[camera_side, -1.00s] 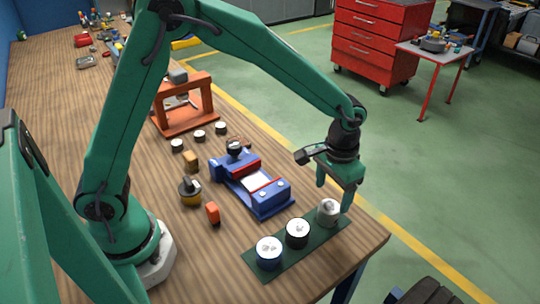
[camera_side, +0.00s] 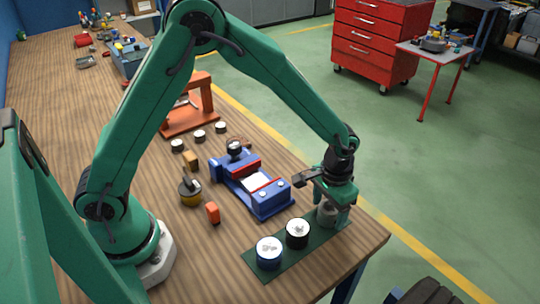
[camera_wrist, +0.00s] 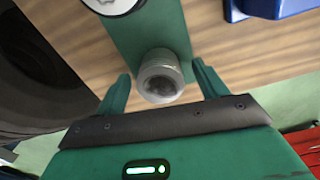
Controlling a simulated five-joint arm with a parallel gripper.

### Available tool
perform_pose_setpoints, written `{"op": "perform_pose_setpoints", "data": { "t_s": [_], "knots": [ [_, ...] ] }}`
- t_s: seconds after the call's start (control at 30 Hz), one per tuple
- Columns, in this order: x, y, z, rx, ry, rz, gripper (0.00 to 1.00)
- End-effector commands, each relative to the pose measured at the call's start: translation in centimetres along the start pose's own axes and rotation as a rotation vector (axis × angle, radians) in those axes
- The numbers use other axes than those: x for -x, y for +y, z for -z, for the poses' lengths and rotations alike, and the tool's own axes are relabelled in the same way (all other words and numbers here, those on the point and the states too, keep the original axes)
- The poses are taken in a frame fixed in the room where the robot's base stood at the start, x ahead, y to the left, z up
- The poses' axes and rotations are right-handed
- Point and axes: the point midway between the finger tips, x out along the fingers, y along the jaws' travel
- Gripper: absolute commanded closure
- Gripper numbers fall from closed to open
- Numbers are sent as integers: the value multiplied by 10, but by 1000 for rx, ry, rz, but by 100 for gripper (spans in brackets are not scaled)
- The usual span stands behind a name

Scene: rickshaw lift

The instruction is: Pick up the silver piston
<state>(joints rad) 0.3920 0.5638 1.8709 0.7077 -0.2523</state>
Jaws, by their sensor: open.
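The silver piston (camera_side: 326,217) stands upright at the right end of a dark green mat (camera_side: 262,256). In the side view my gripper (camera_side: 335,212) is lowered over it and partly hides it. In the wrist view the piston (camera_wrist: 160,77) sits between the two green fingers of my gripper (camera_wrist: 162,88), with a gap on each side. The gripper is open and holds nothing. A black piston (camera_side: 297,233) and a blue piston (camera_side: 269,252) stand on the same mat to the left.
A blue vise (camera_side: 262,190) with red jaws stands just behind the mat. The table's right edge is close to the piston.

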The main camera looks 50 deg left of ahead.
Motion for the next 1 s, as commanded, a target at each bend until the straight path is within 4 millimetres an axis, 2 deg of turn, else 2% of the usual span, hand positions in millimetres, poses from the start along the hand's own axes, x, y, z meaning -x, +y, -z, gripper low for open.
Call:
{"op": "perform_pose_setpoints", "data": {
  "t_s": [0.43,0.7,1.0],
  "knots": [
    [0,0,0,0,1,0,28],
    [0,0,0,0,1,0,79],
    [2,0,1,0,2,-1,79]
  ]
}}
